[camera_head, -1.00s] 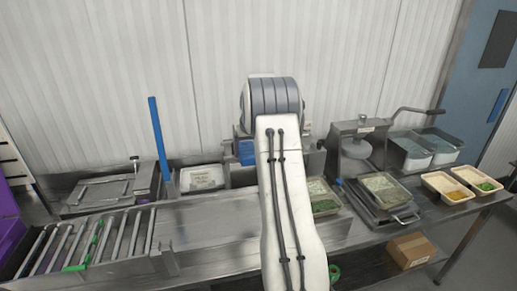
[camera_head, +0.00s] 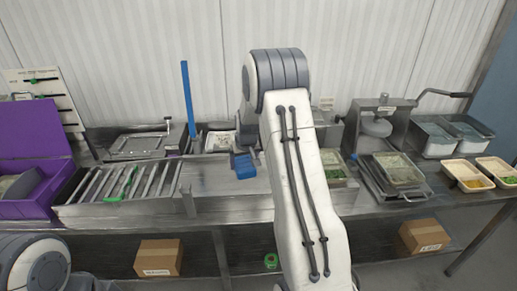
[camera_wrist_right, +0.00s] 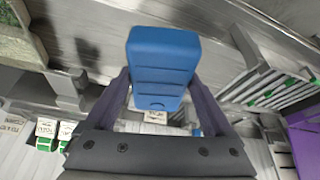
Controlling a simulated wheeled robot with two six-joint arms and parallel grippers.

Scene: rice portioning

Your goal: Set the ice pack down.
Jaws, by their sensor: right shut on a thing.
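The blue ice pack (camera_head: 243,166) is held in my right gripper, over the steel counter (camera_head: 230,200) to the right of the roller rack. In the right wrist view the ice pack (camera_wrist_right: 163,60) is a ribbed blue block between the two dark fingers of my right gripper (camera_wrist_right: 162,95), which is shut on it. Steel shows behind the block, and I see no clear contact with the counter. In the head view my right arm covers most of the gripper. My left arm shows at the lower left corner; its gripper is out of view.
A roller rack (camera_head: 75,208) with a green strip and an open purple crate (camera_head: 50,205) are at the left. A white tray (camera_head: 219,150) and a blue post (camera_head: 188,95) stand behind. A press (camera_head: 376,125) and food trays (camera_head: 465,185) are at the right.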

